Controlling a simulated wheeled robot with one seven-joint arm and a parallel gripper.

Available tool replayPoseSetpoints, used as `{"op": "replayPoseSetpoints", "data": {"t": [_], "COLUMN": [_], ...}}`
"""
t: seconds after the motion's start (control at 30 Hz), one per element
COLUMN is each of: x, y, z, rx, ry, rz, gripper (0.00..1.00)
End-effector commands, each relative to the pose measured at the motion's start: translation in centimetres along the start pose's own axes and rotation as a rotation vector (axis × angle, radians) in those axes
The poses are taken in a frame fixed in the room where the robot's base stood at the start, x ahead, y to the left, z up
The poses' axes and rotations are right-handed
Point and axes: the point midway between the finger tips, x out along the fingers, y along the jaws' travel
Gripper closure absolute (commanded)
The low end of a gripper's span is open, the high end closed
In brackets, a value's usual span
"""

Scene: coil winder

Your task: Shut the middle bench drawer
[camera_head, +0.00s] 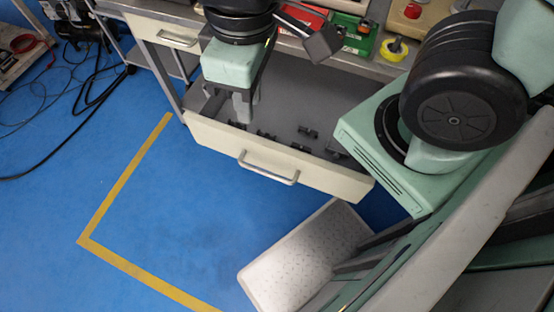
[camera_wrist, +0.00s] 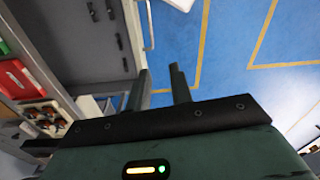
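The middle bench drawer stands pulled out, its cream front (camera_head: 290,165) facing the floor and a metal bar handle (camera_head: 268,168) at its middle. Its grey inside holds several small black parts (camera_head: 308,131). My gripper (camera_head: 243,108) points down at the drawer's left part, just behind the front's top edge in the head view; whether it touches is unclear. In the wrist view, the two fingers (camera_wrist: 162,85) are apart with nothing between them. The drawer inside (camera_wrist: 85,45) shows at upper left there, with the handle (camera_wrist: 149,25) beyond the fingers.
Another cream drawer front (camera_head: 160,32) is at the bench's left. Red and green bins (camera_head: 355,35) and a yellow round item (camera_head: 395,47) lie on the bench top. Cables (camera_head: 85,105) lie on the left floor. Blue floor with yellow tape (camera_head: 125,180) is open before the drawer.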

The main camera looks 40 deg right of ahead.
Motion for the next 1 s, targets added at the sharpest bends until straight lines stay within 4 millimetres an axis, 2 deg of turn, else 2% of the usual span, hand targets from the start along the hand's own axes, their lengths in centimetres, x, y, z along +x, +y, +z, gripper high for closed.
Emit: {"op": "replayPoseSetpoints", "data": {"t": [0.03, 0.07, 0.27, 0.47, 0.67, 1.0], "x": [0.0, 0.0, 0.2, 2.0, 6.2, 16.1], "y": [0.0, 0.0, -0.3, -1.6, -3.1, -5.5], "z": [0.0, 0.0, -0.5, -3.2, -6.5, -10.4], "rx": [0.0, 0.0, -0.041, -0.281, -0.593, -1.105], "ry": [0.0, 0.0, -0.025, -0.158, -0.324, -0.586], "rz": [0.0, 0.0, 0.001, 0.035, 0.126, 0.39], "gripper": [0.93, 1.0, 1.0, 1.0, 1.0, 1.0]}}
